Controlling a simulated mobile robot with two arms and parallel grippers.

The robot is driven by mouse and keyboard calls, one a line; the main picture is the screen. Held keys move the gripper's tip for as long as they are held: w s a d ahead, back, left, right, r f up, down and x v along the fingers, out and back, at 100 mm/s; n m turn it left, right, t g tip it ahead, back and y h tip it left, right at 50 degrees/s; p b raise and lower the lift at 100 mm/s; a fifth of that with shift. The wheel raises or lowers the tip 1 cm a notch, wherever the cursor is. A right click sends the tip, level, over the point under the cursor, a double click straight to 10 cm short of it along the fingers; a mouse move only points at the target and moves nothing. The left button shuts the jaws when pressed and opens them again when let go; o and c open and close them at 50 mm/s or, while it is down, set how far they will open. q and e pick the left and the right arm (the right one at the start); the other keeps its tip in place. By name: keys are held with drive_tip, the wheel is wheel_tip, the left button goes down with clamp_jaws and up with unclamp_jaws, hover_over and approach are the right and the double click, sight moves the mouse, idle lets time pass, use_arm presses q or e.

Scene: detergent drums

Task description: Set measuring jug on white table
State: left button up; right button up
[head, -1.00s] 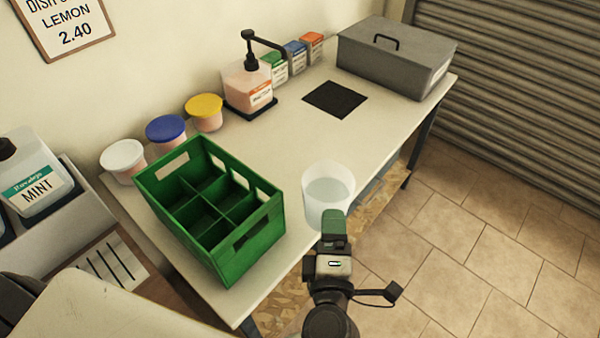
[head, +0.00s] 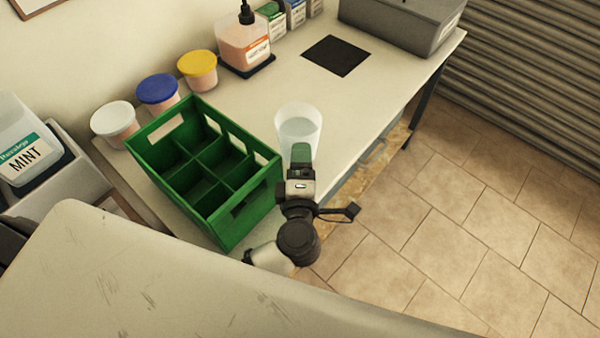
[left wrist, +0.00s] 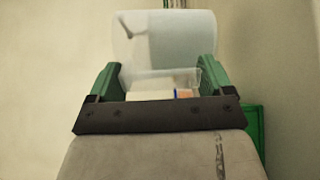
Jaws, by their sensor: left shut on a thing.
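The measuring jug (head: 299,122) is a translucent, pale cup, roughly upright in the head view. My left gripper (head: 300,155), with green fingers, is shut on its near side. In the left wrist view the jug (left wrist: 165,40) shows between the fingers (left wrist: 163,85). The jug appears over the front part of the off-white table (head: 385,85), right of the green crate. I cannot tell whether its base touches the tabletop. My right gripper is not in view.
The green divided crate (head: 250,205) stands close left of the jug. Lidded tubs (head: 157,92), a pump bottle (head: 243,48) and a grey box (head: 400,22) line the back. A black mat (head: 336,56) lies farther back. The tabletop right of the jug is clear.

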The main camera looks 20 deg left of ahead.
use_arm(q)
drive_tip(key=shift+w+a+f, duration=0.1)
drive_tip(key=shift+a, duration=0.1)
drive_tip(key=shift+f+b, duration=0.45)
drive_tip(key=shift+f, duration=1.5)
drive_tip(key=shift+f, duration=0.2)
drive_tip(key=o, duration=1.1)
drive_tip(key=shift+r, duration=0.25)
drive_tip(key=b+v, duration=0.1)
drive_tip(key=v, duration=1.1)
drive_tip(key=shift+f, duration=0.1)
